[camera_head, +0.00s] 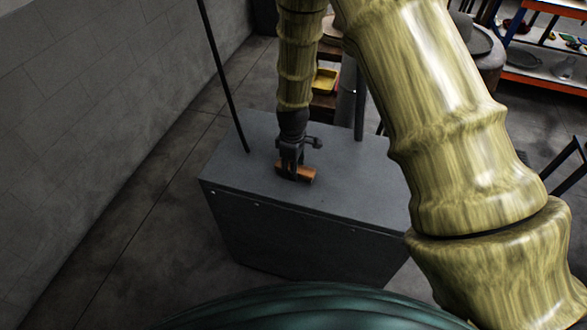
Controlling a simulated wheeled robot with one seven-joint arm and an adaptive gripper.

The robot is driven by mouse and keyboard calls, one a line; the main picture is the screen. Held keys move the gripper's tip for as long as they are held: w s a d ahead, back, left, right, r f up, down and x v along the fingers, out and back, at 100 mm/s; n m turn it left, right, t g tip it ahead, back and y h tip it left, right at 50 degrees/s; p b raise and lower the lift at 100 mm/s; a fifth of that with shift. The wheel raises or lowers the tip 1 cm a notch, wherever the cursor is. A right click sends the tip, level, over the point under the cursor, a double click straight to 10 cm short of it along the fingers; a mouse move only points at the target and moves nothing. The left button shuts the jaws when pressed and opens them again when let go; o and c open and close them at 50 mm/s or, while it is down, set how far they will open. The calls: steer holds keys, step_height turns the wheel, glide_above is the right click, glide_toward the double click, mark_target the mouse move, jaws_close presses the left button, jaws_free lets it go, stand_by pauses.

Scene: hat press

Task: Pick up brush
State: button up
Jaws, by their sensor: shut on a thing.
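The brush (307,175) is a small orange-brown block with a dark part, seen in the head view on top of the grey cabinet (240,170). My gripper (293,172) points straight down over it and is shut on it. The fingers cover the middle of the brush. From this angle I cannot tell whether the brush touches the cabinet top or is held just above it.
A thin dark pole (224,80) rises at the cabinet's left, and a grey post (359,105) stands behind it. A wall (110,85) runs along the left. Shelves with orange edges (540,80) stand at the back right. Most of the cabinet top is bare.

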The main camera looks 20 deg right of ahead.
steer(key=shift+r+b, duration=0.45)
steer(key=shift+r, duration=0.4)
steer(key=shift+r+b, duration=0.4)
steer(key=shift+r, duration=0.5)
steer(key=s+a+r+b, duration=0.1)
steer(key=s+a+b, duration=0.2)
steer(key=s, duration=1.2)
steer(key=shift+a+r+b, duration=0.2)
steer(key=shift+a+b, duration=0.2)
steer(key=shift+a, duration=0.65)
steer(key=shift+s, duration=0.1)
steer(key=o, duration=0.5)
steer(key=c, duration=0.4)
steer(key=shift+o, duration=0.2)
steer(key=shift+f, duration=0.1)
